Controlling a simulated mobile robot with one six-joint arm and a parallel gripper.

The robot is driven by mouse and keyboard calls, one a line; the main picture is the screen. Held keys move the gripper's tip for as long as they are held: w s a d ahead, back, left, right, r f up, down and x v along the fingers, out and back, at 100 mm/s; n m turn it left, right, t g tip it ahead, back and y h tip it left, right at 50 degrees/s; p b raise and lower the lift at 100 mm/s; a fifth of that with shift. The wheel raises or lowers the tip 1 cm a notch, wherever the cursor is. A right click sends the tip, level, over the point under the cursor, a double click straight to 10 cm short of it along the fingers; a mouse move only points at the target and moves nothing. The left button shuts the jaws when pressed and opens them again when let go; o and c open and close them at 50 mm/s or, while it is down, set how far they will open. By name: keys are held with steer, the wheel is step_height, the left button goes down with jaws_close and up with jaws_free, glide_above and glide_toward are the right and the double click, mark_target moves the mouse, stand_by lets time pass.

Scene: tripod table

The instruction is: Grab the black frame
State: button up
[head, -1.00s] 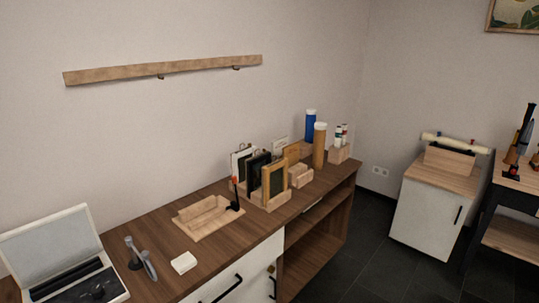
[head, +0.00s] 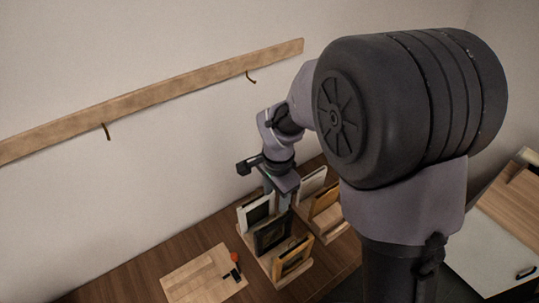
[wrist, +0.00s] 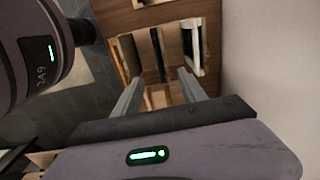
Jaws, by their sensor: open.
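The black frame (head: 272,234) stands in a wooden rack, between a white frame (head: 252,213) and a gold-brown frame (head: 293,258). My gripper (head: 279,197) is over the rack, close above the frames, and partly hidden by my arm. In the wrist view my gripper (wrist: 158,76) is open with nothing between its fingers. The black frame (wrist: 157,55) shows there as a dark upright strip beyond and between the fingertips. The white frame (wrist: 191,45) is to its right and the gold-brown frame (wrist: 123,60) to its left. I see no contact with the black frame.
Another rack with a white and a brown item (head: 322,202) stands close to the right. A wooden board (head: 203,274) with a small black and orange tool lies at the left. A wooden rail (head: 150,100) with hooks runs along the wall behind.

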mark_target(273, 227)
steer(key=f+b, duration=0.1)
steer(key=f, duration=0.5)
steer(key=f+b, duration=0.1)
steer(key=f, duration=0.5)
steer(key=f+b, duration=0.1)
steer(key=f, duration=0.5)
steer(key=shift+w+a+f, duration=0.2)
steer(key=shift+w, duration=0.05)
jaws_close()
steer(key=shift+r, duration=0.1)
